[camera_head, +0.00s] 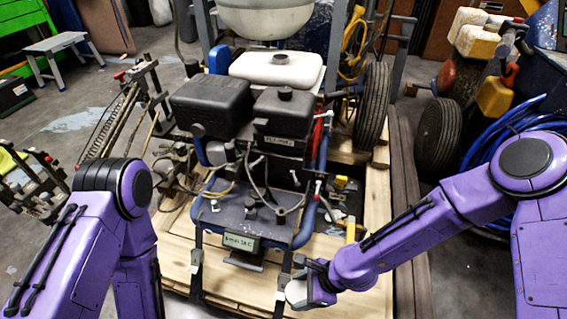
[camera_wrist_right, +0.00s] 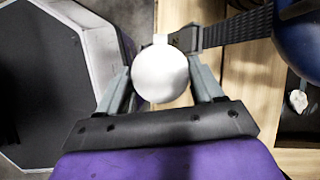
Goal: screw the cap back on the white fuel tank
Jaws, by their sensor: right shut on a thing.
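The white fuel tank (camera_head: 262,70) sits at the back of the machine in the head view. A small dark round spot shows on its top; I cannot tell whether it is an open neck. My right gripper (camera_head: 300,279) is low at the front, well away from the tank. It is shut on a round white cap (camera_head: 296,291). In the right wrist view the cap (camera_wrist_right: 160,75) sits between the two fingers of the right gripper (camera_wrist_right: 161,84). My left arm is at the left of the head view, but its gripper is out of sight.
The line striper's black engine (camera_head: 282,113) stands in front of the tank on a wooden pallet (camera_head: 376,205). A black strap (camera_head: 283,262) runs beside my right gripper. It also shows in the wrist view (camera_wrist_right: 238,30). Wheels and blue hose (camera_head: 500,135) are at right.

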